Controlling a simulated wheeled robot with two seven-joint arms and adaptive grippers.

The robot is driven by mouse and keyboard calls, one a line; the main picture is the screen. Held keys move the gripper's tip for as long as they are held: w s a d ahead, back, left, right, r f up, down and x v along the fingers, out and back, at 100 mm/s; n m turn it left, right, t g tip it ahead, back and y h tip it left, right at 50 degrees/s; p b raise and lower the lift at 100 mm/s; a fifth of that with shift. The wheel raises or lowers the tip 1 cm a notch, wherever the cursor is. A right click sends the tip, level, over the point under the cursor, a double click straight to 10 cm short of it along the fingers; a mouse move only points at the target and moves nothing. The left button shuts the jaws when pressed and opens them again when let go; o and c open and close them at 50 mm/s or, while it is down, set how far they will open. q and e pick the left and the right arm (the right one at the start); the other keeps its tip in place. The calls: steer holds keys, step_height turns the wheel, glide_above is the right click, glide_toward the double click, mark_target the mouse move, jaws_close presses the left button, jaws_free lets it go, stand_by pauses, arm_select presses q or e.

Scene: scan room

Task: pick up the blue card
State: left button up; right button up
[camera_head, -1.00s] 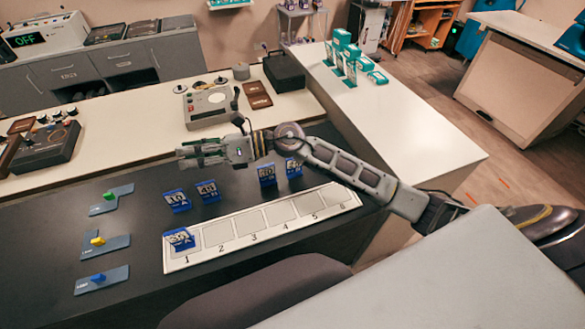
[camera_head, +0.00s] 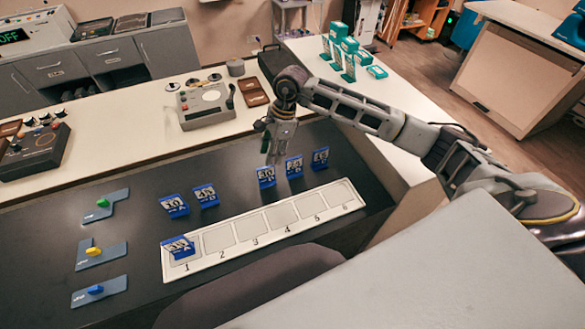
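Several blue cards with white markings stand on the dark table. Two are at the left, one blue card (camera_head: 174,207) and another (camera_head: 205,196). Three are at the right: one (camera_head: 266,178) just below my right gripper, then one (camera_head: 294,167) and one (camera_head: 320,158). Another blue card (camera_head: 179,248) is on slot 1 of the white numbered strip (camera_head: 222,262); the other slots are empty. My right gripper (camera_head: 274,162) points down, looks open and empty, just above and behind the nearest right-hand card. Whether it touches that card is unclear. My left gripper is out of view.
Blue-grey plates with a green (camera_head: 102,203), a yellow (camera_head: 93,251) and a blue knob (camera_head: 95,290) lie at the left. A grey device (camera_head: 207,105) and teal boxes (camera_head: 349,46) stand on the pale counters behind. A dark chair back (camera_head: 262,285) is in front.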

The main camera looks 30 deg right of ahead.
mark_target(294, 158)
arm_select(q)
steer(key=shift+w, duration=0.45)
arm_select(e)
steer(key=w+d+r+h, duration=0.1)
steer(key=w+d+h, duration=0.1)
steer(key=d, duration=0.6)
steer(key=shift+h, duration=0.6)
steer(key=shift+d, duration=0.1)
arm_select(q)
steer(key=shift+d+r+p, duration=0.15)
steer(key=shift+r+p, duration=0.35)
arm_select(e)
steer(key=shift+s+f, duration=0.1)
steer(key=shift+f, duration=4.2)
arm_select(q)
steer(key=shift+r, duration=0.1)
arm_select(e)
steer(key=shift+f, duration=0.1)
steer(key=shift+s+f+p, duration=0.15)
steer(key=shift+f+p, duration=0.2)
steer(key=shift+f, duration=0.2)
step_height(294, 158, down, 3)
steer(key=shift+s+r+p, duration=0.15)
steer(key=shift+r+p, duration=0.05)
steer(key=shift+p, duration=0.15)
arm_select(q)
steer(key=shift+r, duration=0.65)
arm_select(e)
steer(key=shift+f, duration=0.65)
